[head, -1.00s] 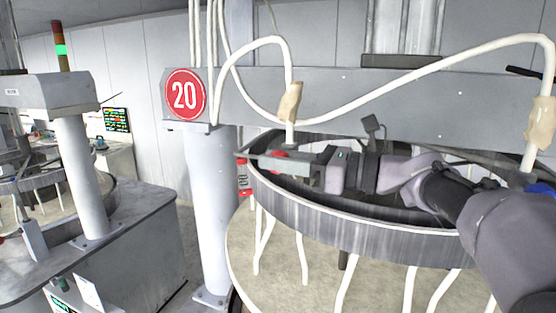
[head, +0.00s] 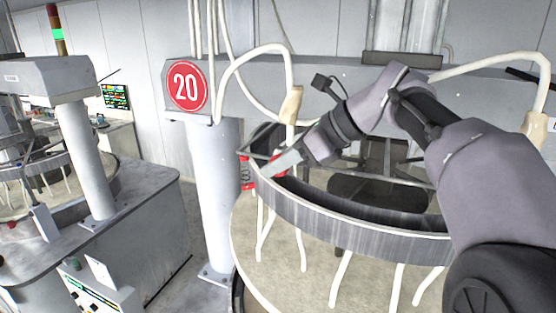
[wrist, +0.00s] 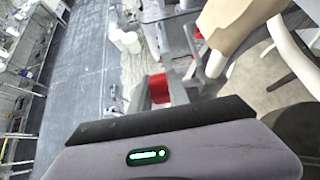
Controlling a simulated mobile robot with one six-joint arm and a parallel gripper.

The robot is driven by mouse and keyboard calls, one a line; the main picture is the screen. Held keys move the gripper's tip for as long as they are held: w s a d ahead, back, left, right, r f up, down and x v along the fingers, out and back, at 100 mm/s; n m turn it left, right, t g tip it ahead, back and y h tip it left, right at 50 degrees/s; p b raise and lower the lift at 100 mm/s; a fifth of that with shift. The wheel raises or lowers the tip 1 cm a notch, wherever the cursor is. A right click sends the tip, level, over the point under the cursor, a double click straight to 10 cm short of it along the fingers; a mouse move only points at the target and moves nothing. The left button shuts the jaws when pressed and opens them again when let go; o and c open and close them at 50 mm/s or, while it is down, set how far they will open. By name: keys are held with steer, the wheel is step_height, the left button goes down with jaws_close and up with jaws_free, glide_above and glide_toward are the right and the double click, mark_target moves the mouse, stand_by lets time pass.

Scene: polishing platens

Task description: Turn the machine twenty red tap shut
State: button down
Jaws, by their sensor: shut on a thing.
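The red tap (wrist: 160,88) shows in the wrist view between my gripper's fingers, partly hidden by them. In the head view, my gripper (head: 270,166) reaches down and left to the left rim of the ring-shaped trough (head: 330,215), below the round red sign with 20 (head: 187,86). My gripper is shut on the tap. In the head view the fingers and the rim hide most of it, so its handle angle is hard to read.
A white hose with a tan sleeve (head: 292,104) hangs just above my gripper. A grey column (head: 215,200) stands to the left. Another red fitting (wrist: 197,32) shows in the wrist view. Several white tubes hang below the trough.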

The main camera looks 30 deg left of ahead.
steer(key=shift+f+h, duration=0.1)
steer(key=shift+h, duration=1.3)
steer(key=c, duration=1.2)
jaws_free()
steer(key=shift+c, duration=0.2)
